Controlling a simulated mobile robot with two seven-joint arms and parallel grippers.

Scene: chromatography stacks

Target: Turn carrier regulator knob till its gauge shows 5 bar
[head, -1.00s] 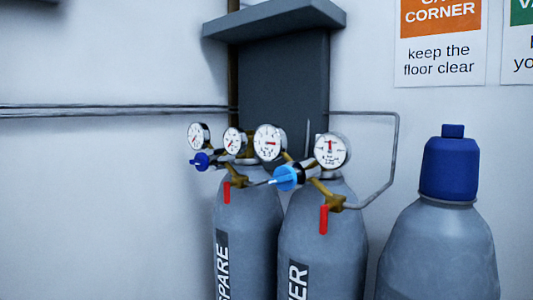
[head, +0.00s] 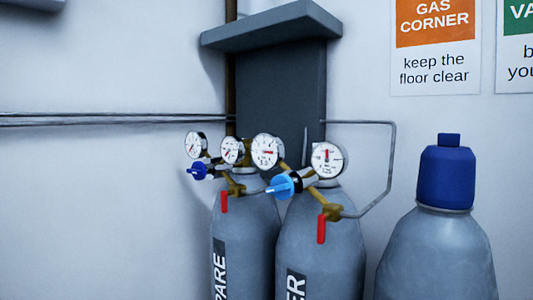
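The light blue regulator knob (head: 279,188) faces left on a brass regulator above a grey cylinder (head: 322,245) whose partly cut label ends in "ER". Two round white gauges sit on this regulator: a left gauge (head: 267,151) with its red needle lying roughly level, and a right gauge (head: 328,160) with its red needle pointing about straight up. Their numbers are too small to read. A red valve lever (head: 321,229) hangs below the regulator. Neither of my grippers is in view, and nothing touches the knob.
A blue-capped cylinder (head: 435,255) stands at right. A grey shelf (head: 270,25) overhangs behind. A thin pipe (head: 392,160) runs along the wall.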

